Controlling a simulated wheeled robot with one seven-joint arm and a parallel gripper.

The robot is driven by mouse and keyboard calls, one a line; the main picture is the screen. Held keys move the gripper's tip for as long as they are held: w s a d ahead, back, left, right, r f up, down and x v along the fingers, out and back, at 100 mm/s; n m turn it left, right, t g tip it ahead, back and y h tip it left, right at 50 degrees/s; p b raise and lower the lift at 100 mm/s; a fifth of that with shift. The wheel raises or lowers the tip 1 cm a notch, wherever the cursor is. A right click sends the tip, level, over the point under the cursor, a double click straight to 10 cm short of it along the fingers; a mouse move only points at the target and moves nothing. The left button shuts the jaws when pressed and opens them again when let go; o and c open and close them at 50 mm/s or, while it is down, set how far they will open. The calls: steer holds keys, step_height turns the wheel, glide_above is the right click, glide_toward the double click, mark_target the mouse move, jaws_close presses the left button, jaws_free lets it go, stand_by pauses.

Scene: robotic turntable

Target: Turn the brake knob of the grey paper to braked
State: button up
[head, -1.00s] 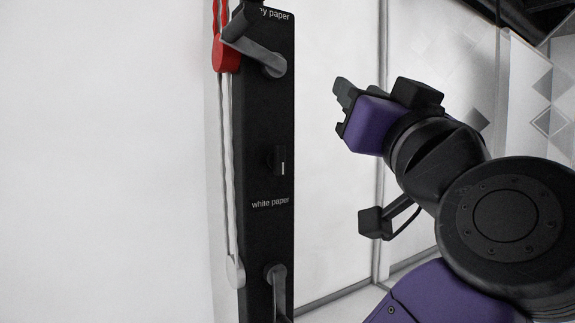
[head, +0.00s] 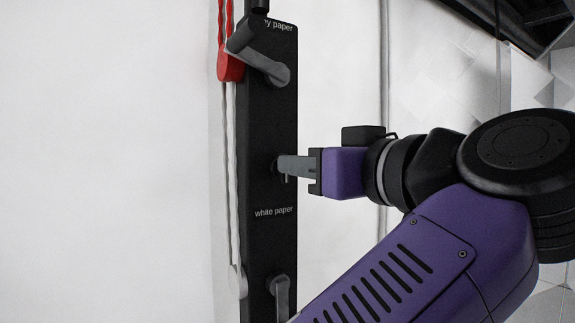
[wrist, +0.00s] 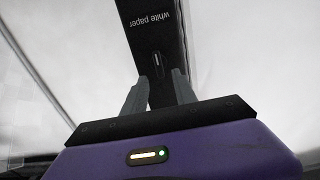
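The black panel (head: 270,120) stands upright and carries a label ending "y paper" (head: 278,26) at its top, cut off by a dark part. Under it is a grey crank handle (head: 262,60). Below that crank is a small black knob with a light pointer line; it shows in the wrist view (wrist: 157,63) and is mostly hidden behind my fingers in the head view. My gripper (head: 285,167) is level with the knob, its fingertips at the panel. In the wrist view my gripper (wrist: 160,82) has its two fingers apart, one either side of the knob. I cannot tell whether they touch it.
The "white paper" label (head: 274,212) and another crank handle (head: 281,297) are lower on the panel. A red pulley (head: 230,65) and a white pulley (head: 237,282) with cords run along its left edge. White backdrop fills the left; space right of the panel holds my arm.

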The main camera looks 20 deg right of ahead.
steer(key=shift+w+a, duration=0.15)
steer(key=shift+w, duration=0.9)
steer(key=shift+w+a, duration=0.1)
steer(key=shift+w, duration=0.9)
steer(key=shift+c, duration=0.4)
jaws_close()
